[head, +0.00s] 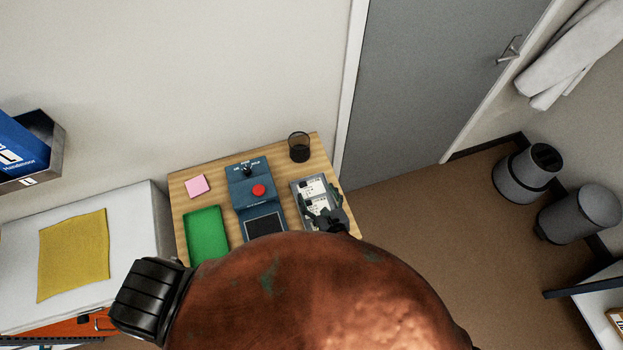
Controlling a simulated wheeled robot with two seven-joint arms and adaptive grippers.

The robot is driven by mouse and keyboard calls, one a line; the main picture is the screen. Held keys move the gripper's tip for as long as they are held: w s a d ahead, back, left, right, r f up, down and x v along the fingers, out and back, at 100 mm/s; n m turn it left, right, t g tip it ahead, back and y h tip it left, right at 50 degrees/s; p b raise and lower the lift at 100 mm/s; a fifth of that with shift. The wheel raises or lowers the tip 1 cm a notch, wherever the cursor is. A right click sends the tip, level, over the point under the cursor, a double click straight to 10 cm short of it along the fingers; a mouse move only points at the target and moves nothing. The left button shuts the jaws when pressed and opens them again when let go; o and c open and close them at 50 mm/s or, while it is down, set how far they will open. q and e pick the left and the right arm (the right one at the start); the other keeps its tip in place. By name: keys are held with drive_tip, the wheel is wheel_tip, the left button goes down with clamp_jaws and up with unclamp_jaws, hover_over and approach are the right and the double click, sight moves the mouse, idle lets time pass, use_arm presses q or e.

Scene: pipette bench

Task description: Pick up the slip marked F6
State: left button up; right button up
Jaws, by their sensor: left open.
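Two white slips with small dark print lie in a grey tray (297,196) at the right side of the wooden table. The upper slip (313,187) shows best; the lower slip (313,202) is partly covered by my gripper. The print is too small to tell which slip is marked F6. My left gripper (318,208) is open, over the lower part of the tray. I cannot tell whether it touches a slip. My own arm hides the front of the table. My right gripper is not in view.
A blue device (240,190) with a red button (258,190) stands left of the tray. A green tray (206,235) and a pink pad (197,186) lie farther left. A black mesh cup (299,148) stands at the back right corner. A grey door (430,80) is behind.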

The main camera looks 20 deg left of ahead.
sight(307, 179)
use_arm(q)
drive_tip(key=shift+x, duration=0.85)
drive_tip(key=shift+w+a+f, duration=0.15)
drive_tip(key=shift+a+f, duration=0.05)
drive_tip(key=shift+a, duration=0.1)
drive_tip(key=x, duration=0.4)
drive_tip(key=shift+a+f, duration=0.1)
drive_tip(key=shift+f, duration=0.15)
drive_tip(key=c, duration=0.7)
drive_tip(key=shift+f, duration=0.15)
drive_tip(key=c, duration=0.7)
drive_tip(key=shift+c, duration=0.6)
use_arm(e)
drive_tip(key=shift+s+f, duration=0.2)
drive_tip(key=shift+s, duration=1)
use_arm(q)
drive_tip(key=shift+s+f, duration=0.1)
drive_tip(key=shift+s, duration=0.1)
drive_tip(key=c, duration=0.3)
drive_tip(key=shift+c, duration=0.4)
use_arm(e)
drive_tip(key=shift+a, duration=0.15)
